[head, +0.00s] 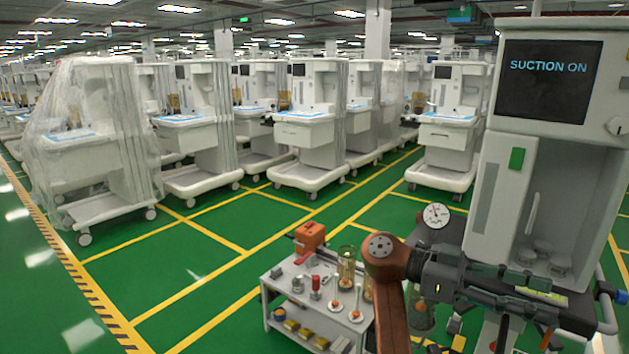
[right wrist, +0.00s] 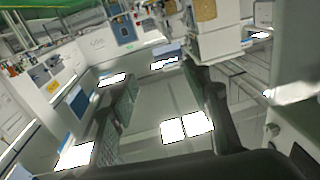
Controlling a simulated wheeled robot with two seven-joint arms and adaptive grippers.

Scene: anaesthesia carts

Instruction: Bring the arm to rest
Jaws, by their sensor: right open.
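My right arm reaches in from the bottom of the head view, with a brown link bent at the elbow-like joint. My right gripper (head: 562,298) points to the right, in front of the lower part of the near anaesthesia cart (head: 560,190). Its two dark fingers are apart with nothing seen between them. In the right wrist view the fingers of the right gripper (right wrist: 162,80) are also spread and empty. The cart's screen (head: 548,80) reads "SUCTION ON". The left gripper is not in view.
A white trolley (head: 268,318) with an orange device (head: 309,236), jars and small parts stands left of the arm. A round gauge (head: 436,215) sits beside the near cart. Several other carts (head: 315,130) line the back. The green floor (head: 170,285) at left is free.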

